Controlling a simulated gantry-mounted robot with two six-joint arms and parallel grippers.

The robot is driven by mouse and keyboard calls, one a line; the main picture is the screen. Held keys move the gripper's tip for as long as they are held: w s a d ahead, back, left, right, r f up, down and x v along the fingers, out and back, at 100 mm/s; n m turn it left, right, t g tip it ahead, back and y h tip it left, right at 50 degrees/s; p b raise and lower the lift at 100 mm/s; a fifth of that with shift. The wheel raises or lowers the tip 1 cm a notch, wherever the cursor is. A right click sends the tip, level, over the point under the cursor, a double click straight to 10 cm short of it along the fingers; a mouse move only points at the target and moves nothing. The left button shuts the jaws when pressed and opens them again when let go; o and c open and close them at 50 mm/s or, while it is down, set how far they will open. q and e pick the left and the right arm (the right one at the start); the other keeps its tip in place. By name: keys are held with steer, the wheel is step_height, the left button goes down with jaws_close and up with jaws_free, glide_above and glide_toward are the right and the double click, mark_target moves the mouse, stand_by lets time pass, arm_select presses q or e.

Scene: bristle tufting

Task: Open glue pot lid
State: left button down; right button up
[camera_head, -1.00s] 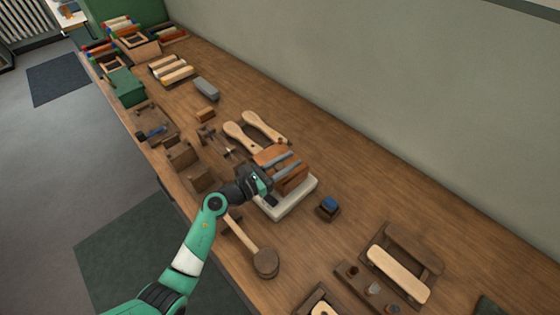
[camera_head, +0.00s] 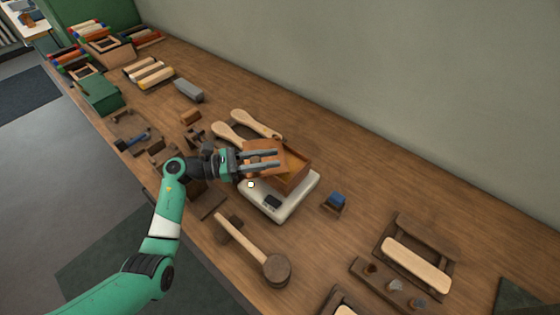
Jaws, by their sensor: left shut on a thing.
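A brown open-topped box (camera_head: 293,181) sits on a white scale-like base (camera_head: 296,207) near the middle of the bench. My left gripper (camera_head: 276,160) reaches in from the left, its two grey fingers over the left side of the box. It is shut on a brown panel (camera_head: 262,147) at that side, which may be a lid; the fingers hide part of it. I cannot tell whether the panel is attached to the box. No clearly recognisable glue pot shows; a small dark holder with a blue top (camera_head: 336,201) stands to the right. My right gripper is not in view.
A wooden mallet (camera_head: 276,268) lies in front of the scale. Two pale wooden handles (camera_head: 240,132) lie behind the box. A dark tray with a pale brush block (camera_head: 417,264) is at the right. The bench is clear along the wall.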

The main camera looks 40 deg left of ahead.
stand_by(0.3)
arm_select(q)
steer(key=c, duration=0.6)
jaws_free()
steer(key=shift+o, duration=0.2)
steer(key=p+v, duration=0.1)
steer(key=v, duration=1)
steer(key=shift+s+a+p, duration=0.25)
steer(key=shift+p, duration=0.05)
